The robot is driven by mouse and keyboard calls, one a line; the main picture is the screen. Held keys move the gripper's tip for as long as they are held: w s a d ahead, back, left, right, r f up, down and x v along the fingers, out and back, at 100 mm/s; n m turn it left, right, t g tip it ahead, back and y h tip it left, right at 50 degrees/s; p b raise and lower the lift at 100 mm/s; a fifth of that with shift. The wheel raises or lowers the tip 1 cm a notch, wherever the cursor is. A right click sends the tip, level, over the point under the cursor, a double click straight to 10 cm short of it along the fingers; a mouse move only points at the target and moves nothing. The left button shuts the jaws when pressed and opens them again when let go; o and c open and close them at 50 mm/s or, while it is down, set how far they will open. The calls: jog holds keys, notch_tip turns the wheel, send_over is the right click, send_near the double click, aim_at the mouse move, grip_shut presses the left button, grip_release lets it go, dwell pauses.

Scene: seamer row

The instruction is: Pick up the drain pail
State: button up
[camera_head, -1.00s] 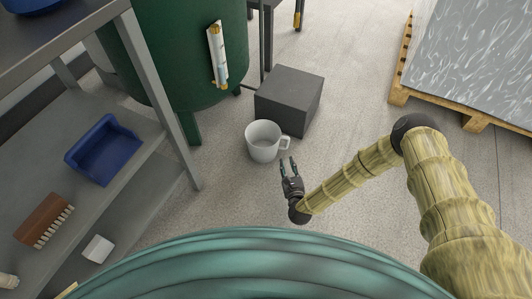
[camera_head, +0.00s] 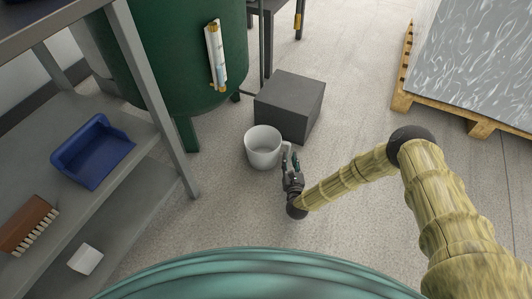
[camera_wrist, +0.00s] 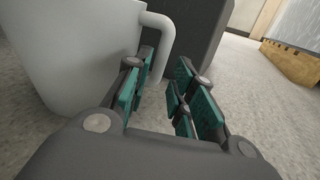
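The drain pail is a white, mug-shaped pail (camera_head: 263,150) with a side handle. It stands upright on the floor in front of a dark grey block. In the wrist view the pail (camera_wrist: 75,50) fills the upper left, with its handle (camera_wrist: 163,38) curving down toward my fingers. My gripper (camera_head: 291,162) is at the pail's right, by the handle. In the wrist view my gripper (camera_wrist: 167,85) is open, with a gap between its teal-padded fingers. The handle's lower end shows just beyond the fingertips, toward the left finger. I cannot tell whether they touch.
The grey block (camera_head: 289,104) stands right behind the pail. A green tank (camera_head: 180,60) on legs is behind left. A grey shelf (camera_head: 150,165) with a blue bin (camera_head: 93,150) and a brush (camera_head: 28,225) is at left. A pallet (camera_head: 440,115) is at right. Floor between is clear.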

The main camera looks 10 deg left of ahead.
aim_at(288, 152)
jog(key=b+x, duration=0.2)
jog(key=x, duration=0.3)
jog(key=shift+r+b, duration=0.15)
jog(key=shift+b, duration=0.25)
jog(key=shift+r, duration=0.1)
grip_shut()
